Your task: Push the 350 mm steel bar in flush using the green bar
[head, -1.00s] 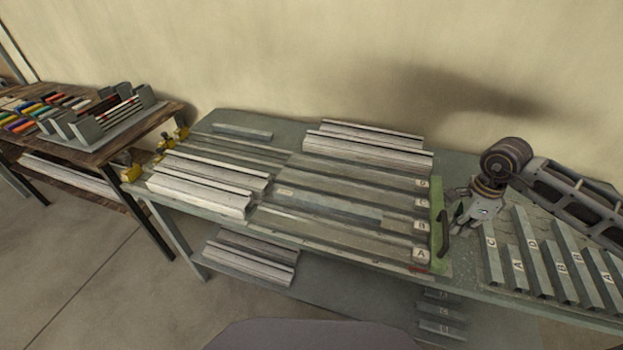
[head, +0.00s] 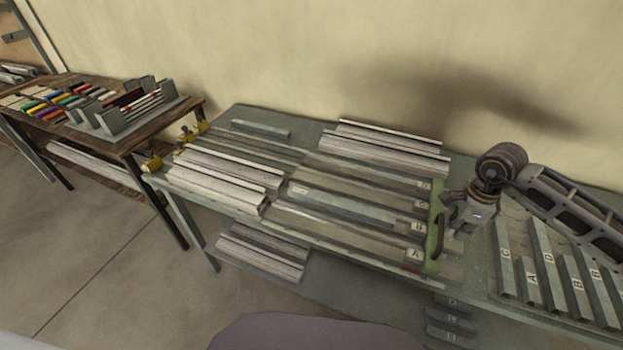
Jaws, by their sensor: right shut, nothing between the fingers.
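The green bar (head: 433,246) stands across the right end of the lettered lanes, with a dark handle on its right side. A grey steel bar (head: 345,203) lies in the lane lettered B, its right end left of the letter; its length cannot be read. My right gripper (head: 452,230) is shut and empty, pointing down just right of the green bar, by the handle. Whether it touches the handle or bar cannot be told. My left gripper is not in view.
Pale profiles lie on the bench at left (head: 225,178) and at the back (head: 388,148). Yellow clamps (head: 152,163) sit at the bench's left edge. A wooden table (head: 130,143) with coloured pieces stands farther left.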

